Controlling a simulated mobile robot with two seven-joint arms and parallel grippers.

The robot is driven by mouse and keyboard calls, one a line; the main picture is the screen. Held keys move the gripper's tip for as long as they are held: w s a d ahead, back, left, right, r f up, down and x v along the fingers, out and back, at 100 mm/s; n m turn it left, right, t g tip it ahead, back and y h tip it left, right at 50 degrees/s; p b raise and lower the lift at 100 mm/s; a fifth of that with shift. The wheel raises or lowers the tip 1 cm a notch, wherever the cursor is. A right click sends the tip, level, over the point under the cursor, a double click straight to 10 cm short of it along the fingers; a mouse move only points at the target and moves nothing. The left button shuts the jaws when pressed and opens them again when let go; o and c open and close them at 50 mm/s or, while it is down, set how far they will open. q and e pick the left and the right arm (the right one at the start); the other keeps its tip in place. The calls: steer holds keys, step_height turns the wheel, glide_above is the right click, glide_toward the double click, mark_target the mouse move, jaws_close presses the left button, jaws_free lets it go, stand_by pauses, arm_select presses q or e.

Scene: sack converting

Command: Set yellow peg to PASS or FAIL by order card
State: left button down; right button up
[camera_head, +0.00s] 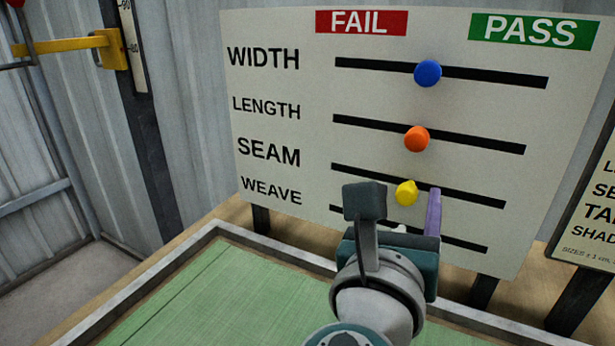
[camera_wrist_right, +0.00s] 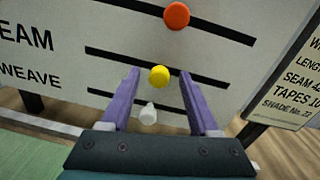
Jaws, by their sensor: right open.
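The yellow peg (camera_head: 406,193) sits in the SEAM slot of the white board (camera_head: 270,85), near the slot's middle, between the FAIL side at left and the PASS side at right. My right gripper (camera_head: 400,203) is open in front of the board. In the right wrist view the yellow peg (camera_wrist_right: 159,76) shows between its purple fingertips, with a gap on each side. I cannot tell whether the fingers reach the peg's depth. The order card (camera_head: 592,205) is cut off at right; the wrist view shows part of its text, including SEAM. My left gripper is not in view.
The blue peg (camera_head: 427,73) is in the WIDTH slot and the orange peg (camera_head: 416,138) in the LENGTH slot. A white peg (camera_wrist_right: 148,114) is in the WEAVE slot, low between my fingers. A green mat (camera_head: 190,295) lies in front of the board.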

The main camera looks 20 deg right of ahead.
steer(key=shift+w, duration=0.1)
jaws_close()
stand_by(0.5)
stand_by(0.9)
